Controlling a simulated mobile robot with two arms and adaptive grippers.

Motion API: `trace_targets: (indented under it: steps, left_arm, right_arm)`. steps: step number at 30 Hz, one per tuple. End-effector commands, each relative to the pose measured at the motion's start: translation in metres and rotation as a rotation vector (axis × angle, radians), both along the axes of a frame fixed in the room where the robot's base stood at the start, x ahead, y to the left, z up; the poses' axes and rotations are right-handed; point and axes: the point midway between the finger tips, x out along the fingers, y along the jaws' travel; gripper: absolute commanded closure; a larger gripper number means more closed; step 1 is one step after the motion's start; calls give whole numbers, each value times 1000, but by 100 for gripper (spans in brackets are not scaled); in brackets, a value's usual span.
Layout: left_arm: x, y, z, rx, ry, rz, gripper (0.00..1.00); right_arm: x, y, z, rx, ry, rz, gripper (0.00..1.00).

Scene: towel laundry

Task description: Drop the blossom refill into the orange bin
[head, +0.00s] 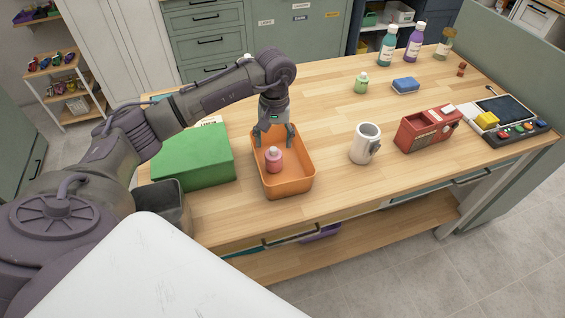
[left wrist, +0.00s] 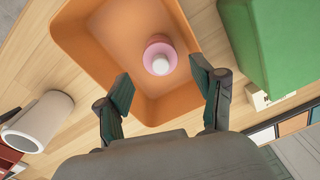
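The blossom refill appears to be the small pink bottle (head: 274,160) with a pale cap, standing inside the orange bin (head: 297,187) on the wooden table. In the left wrist view the bottle (left wrist: 160,56) is seen from above, with the bin's walls (left wrist: 80,40) around it. My left gripper (head: 274,139) points down over the bin. In the left wrist view its two fingers (left wrist: 160,92) are spread apart with nothing between them, and the bottle lies beyond the fingertips. My right gripper is not in view.
A green box (head: 193,155) stands left of the bin, with a dark grey bin (head: 172,205) in front of it. A white mug (head: 366,143), a red box (head: 428,129) and a device with a screen (head: 503,115) are to the right. Bottles (head: 387,46) stand at the back.

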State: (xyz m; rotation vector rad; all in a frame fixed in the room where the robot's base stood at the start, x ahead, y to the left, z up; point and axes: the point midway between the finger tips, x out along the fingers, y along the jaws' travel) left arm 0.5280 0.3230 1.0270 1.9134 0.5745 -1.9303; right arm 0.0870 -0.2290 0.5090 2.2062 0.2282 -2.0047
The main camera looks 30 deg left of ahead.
Motion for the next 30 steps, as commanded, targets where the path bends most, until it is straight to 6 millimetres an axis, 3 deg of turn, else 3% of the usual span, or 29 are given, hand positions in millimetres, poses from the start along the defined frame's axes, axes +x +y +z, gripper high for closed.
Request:
trace_targets:
  steps: [13, 24, 30]
  left_arm:
    - [1, 0, 8, 1, -2, 0, 23]
    - [3, -2, 82, 1, -5, 0, 23]
    - [3, -3, 111, 0, -1, 1, 23]
  right_arm:
    - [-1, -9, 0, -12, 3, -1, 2]
    - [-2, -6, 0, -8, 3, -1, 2]
    - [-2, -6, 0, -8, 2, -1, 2]
